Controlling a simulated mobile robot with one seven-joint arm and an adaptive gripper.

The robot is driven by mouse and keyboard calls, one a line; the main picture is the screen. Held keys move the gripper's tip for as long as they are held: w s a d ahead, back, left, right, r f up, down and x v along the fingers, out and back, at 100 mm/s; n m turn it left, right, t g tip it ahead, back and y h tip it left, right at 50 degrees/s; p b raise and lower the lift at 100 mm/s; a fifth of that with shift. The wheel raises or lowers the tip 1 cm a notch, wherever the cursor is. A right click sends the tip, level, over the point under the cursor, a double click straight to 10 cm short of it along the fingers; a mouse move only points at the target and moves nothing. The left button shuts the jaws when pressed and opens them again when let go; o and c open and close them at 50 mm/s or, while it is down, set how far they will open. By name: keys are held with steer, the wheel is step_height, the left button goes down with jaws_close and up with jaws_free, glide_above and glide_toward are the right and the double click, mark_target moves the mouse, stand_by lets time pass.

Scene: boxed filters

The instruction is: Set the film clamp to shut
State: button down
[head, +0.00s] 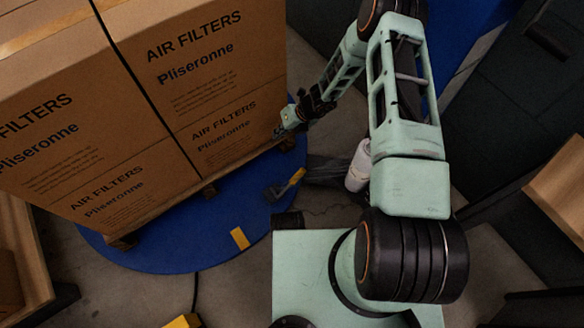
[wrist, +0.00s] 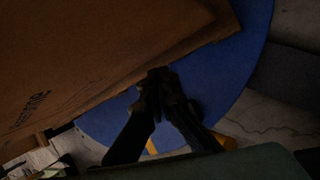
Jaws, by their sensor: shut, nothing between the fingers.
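A dark, low fitting with a yellow lever (head: 288,187), which looks like the film clamp, sits at the right edge of the blue turntable (head: 160,256). Its lever is tilted up to the right; I cannot tell whether it is open or shut. My gripper (head: 281,131) is beside the lower right corner of the stacked cartons (head: 205,75), above and behind the clamp. In the wrist view my gripper (wrist: 160,76) has its dark fingers together and empty, close to the carton edge. Yellow patches show below the fingers there, partly hidden.
A white roll (head: 358,167) stands right of the clamp, near my arm. A yellow mark (head: 240,238) lies on the turntable's front. A wooden box (head: 560,190) is at the far right.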

steer(key=r+m+h, duration=0.1)
steer(key=m, duration=0.2)
step_height(320, 180, up, 5)
steer(key=m+g+h+p, duration=0.3)
steer(key=m+h+p, duration=0.2)
steer(key=m, duration=0.8)
glide_above(298, 172)
steer(key=a, duration=0.5)
steer(key=f+b, duration=0.1)
steer(key=f, duration=0.3)
steer(key=s+d+f+b, duration=0.1)
steer(key=f+b, duration=0.1)
steer(key=f, duration=0.1)
steer(key=d+f+b, duration=0.1)
steer(key=f, duration=0.3)
steer(key=shift+s+d+f+b, duration=0.15)
steer(key=shift+d+f+b, duration=0.15)
steer(key=shift+b, duration=0.1)
steer(key=shift+d+f, duration=0.3)
steer(key=shift+d, duration=0.05)
steer(key=shift+w+d, duration=0.1)
steer(key=shift+w, duration=0.1)
steer(key=shift+w+d+f, duration=0.5)
steer(key=shift+d+f, duration=0.2)
steer(key=shift+d, duration=0.05)
